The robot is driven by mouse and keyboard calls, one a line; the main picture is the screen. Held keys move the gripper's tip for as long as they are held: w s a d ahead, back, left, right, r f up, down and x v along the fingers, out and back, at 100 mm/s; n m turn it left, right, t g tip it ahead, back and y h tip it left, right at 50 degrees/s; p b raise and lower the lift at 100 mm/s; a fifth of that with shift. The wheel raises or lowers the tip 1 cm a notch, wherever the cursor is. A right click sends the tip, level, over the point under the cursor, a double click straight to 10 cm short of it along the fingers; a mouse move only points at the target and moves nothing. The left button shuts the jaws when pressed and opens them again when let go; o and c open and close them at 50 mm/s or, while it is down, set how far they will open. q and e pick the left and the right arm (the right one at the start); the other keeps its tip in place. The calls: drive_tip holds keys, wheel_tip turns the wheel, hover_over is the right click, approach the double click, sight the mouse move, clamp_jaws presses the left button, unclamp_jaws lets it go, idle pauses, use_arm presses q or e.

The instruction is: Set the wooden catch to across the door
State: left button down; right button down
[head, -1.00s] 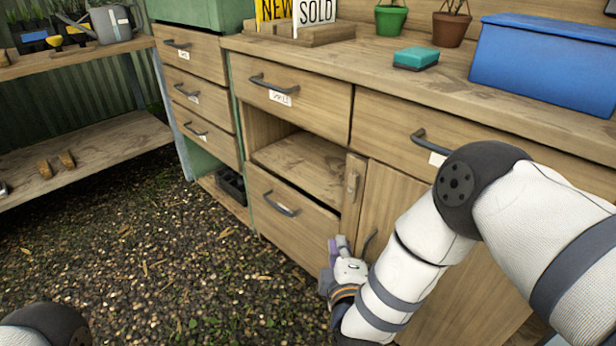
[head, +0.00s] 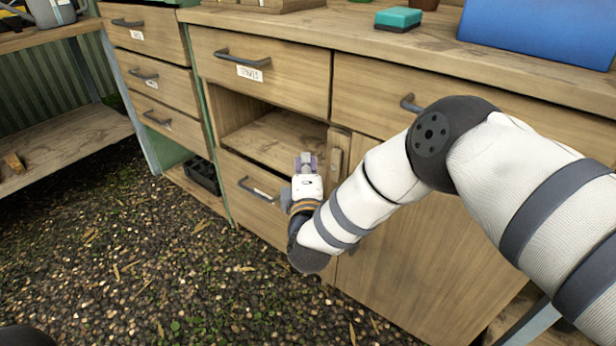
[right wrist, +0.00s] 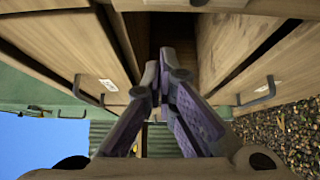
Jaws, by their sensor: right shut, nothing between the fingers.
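The wooden catch (head: 336,161) is a small upright block on the narrow post left of the cupboard door (head: 410,250) in the head view. It stands lengthwise along the post, not across the door. My right gripper (head: 306,160) is just left of the catch, in front of the open shelf space, with its fingers shut and empty. The right wrist view shows the purple-padded fingers (right wrist: 165,72) meeting at their tips; I cannot make out the catch there. My right forearm covers part of the door. My left gripper is out of view.
A drawer with a handle (head: 255,190) lies below the open shelf (head: 275,140), and another drawer (head: 258,75) above it. The bench top (head: 380,45) overhangs, bearing a teal sponge (head: 398,18) and a blue box (head: 540,30). Gravel floor (head: 130,260) lies clear at left.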

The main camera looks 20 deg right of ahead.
sight(336, 166)
drive_tip(key=d, duration=0.3)
drive_tip(key=shift+w+d, duration=0.2)
drive_tip(key=shift+w, duration=0.15)
